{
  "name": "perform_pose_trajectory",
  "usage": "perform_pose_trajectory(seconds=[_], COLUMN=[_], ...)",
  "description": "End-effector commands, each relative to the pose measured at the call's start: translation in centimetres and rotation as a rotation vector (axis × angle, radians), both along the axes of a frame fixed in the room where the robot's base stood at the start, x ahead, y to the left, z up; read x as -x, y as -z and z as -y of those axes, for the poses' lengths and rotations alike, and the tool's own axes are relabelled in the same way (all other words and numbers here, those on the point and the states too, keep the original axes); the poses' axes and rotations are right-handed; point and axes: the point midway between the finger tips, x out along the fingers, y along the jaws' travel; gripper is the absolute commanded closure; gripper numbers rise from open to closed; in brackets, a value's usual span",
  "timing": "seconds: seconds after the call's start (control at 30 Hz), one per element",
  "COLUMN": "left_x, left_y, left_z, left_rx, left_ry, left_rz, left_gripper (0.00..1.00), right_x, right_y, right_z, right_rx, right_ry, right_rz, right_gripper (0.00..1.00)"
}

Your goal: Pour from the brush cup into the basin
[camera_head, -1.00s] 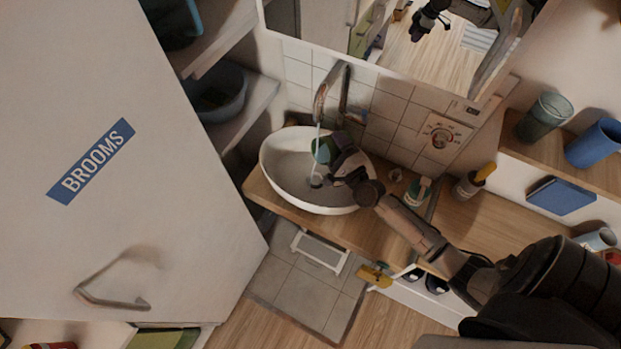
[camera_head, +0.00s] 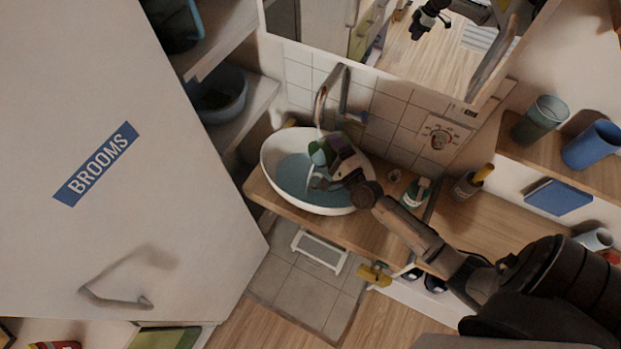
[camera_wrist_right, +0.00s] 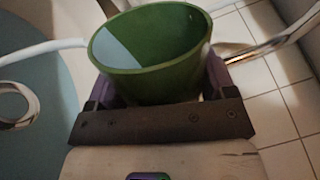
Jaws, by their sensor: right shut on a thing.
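The brush cup (camera_head: 318,153) is green and sits over the back part of the white oval basin (camera_head: 274,163) in the head view. My right gripper (camera_head: 330,158) is shut on it. In the right wrist view the cup (camera_wrist_right: 150,85) stands between the two purplish fingers, its open mouth in view. Its inside is green with a pale blue-grey patch at the left; I cannot tell whether that is liquid. Teal water (camera_head: 290,178) covers the basin floor and also shows in the right wrist view (camera_wrist_right: 35,60). My left gripper is not in view.
A curved metal faucet (camera_head: 322,97) rises behind the basin, close to the cup. A green bottle (camera_head: 415,193) and a dark jar (camera_head: 466,186) stand on the wooden counter to the right. The tall BROOMS door (camera_head: 130,215) stands at the left.

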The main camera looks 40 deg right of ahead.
Motion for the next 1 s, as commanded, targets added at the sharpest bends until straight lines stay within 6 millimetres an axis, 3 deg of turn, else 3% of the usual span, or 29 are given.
perform_pose_trajectory(seconds=[1.0], left_x=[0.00], left_y=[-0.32], left_z=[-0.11], left_rx=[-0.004], left_ry=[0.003], left_rz=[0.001], left_gripper=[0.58], right_x=[-0.09], right_y=[0.05], right_z=[-0.62], right_rx=[0.111], right_ry=[0.000], right_rz=[-0.009], right_gripper=[0.54])
